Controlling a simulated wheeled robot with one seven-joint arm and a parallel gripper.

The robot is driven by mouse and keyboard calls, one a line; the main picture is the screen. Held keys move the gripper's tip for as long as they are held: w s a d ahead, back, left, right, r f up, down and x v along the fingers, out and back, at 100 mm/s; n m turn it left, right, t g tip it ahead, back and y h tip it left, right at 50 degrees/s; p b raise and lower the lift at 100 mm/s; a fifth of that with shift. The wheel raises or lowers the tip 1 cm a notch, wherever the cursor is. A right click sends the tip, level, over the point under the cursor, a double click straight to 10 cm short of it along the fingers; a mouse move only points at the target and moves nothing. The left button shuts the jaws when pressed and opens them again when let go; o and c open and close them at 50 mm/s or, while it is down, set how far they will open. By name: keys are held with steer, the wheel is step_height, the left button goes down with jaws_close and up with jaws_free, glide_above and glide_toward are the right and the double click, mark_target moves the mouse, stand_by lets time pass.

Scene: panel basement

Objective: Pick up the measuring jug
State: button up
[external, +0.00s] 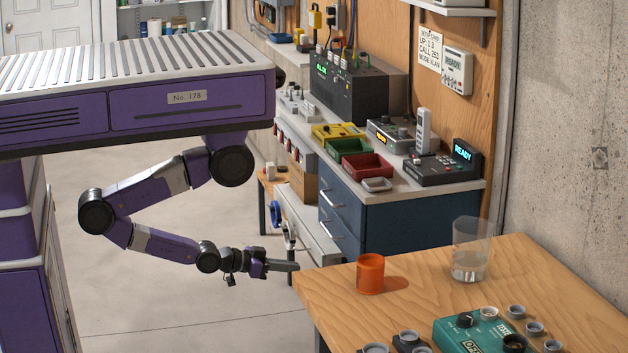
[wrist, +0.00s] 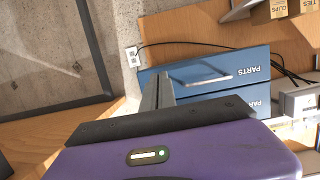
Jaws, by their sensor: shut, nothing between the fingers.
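The measuring jug (external: 470,250) is a clear, see-through vessel standing upright on the wooden table, towards the back near the concrete wall. My gripper (external: 297,267) is near the table's left corner in the external view, to the left of the jug and well apart from it. An orange cup (external: 370,274) stands on the table between my gripper and the jug. In the wrist view my gripper (wrist: 158,88) is shut and empty, with its fingers together. The jug does not show in the wrist view.
The wooden table (external: 420,290) also holds a green tester box (external: 480,332) and several small grey cups at the front. A blue drawer cabinet (external: 400,222) stands behind it; blue drawers marked PARTS (wrist: 215,75) show in the wrist view. Open floor lies left of the table.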

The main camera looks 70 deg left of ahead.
steer(key=o, duration=0.3)
